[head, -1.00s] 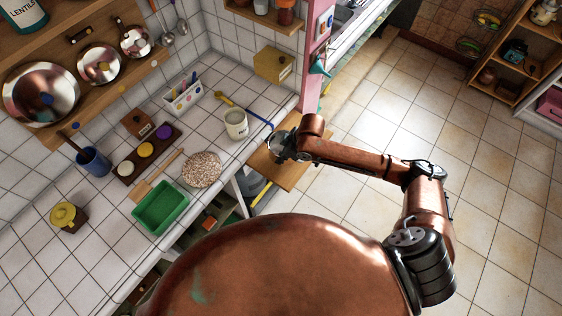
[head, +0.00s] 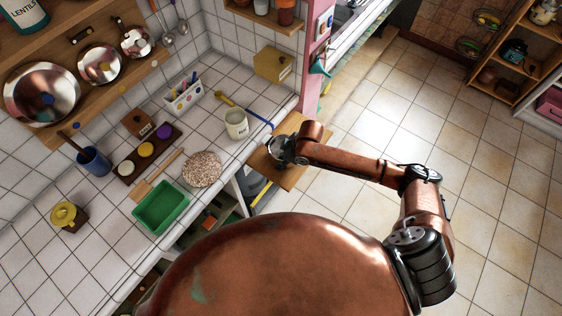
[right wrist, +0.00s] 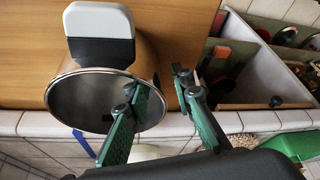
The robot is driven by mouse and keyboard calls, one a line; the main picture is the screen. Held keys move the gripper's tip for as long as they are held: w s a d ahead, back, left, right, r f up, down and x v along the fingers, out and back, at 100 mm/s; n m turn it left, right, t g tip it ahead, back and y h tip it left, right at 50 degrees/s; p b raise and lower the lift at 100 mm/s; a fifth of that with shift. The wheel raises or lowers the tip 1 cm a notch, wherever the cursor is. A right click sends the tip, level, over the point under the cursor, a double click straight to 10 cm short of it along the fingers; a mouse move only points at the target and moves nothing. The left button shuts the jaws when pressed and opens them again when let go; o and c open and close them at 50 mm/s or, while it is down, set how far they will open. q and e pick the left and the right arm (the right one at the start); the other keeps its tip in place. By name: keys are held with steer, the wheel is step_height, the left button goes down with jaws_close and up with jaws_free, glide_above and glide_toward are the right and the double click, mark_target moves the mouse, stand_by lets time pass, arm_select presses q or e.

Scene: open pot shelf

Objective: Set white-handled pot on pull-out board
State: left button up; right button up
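The white-handled pot (right wrist: 92,95) is a shiny metal pot with a white and grey handle (right wrist: 98,32). In the right wrist view it is over the wooden pull-out board (right wrist: 30,45), its mouth facing the camera. In the head view the pot (head: 277,144) is small and partly hidden by my wrist, over the board (head: 291,178). My right gripper (right wrist: 158,82) straddles the pot's rim, one finger over the mouth and one outside the wall. A gap shows between the outer finger and the wall, so it looks open. My left gripper is out of view.
The tiled counter (head: 112,200) beside the board holds a green tray (head: 160,208), a speckled round mat (head: 202,169) and a white canister (head: 236,124). A pink post (head: 312,62) stands behind the board. Open floor lies to the right.

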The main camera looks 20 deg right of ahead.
steer(key=v, duration=1.2)
steer(key=shift+r, duration=0.15)
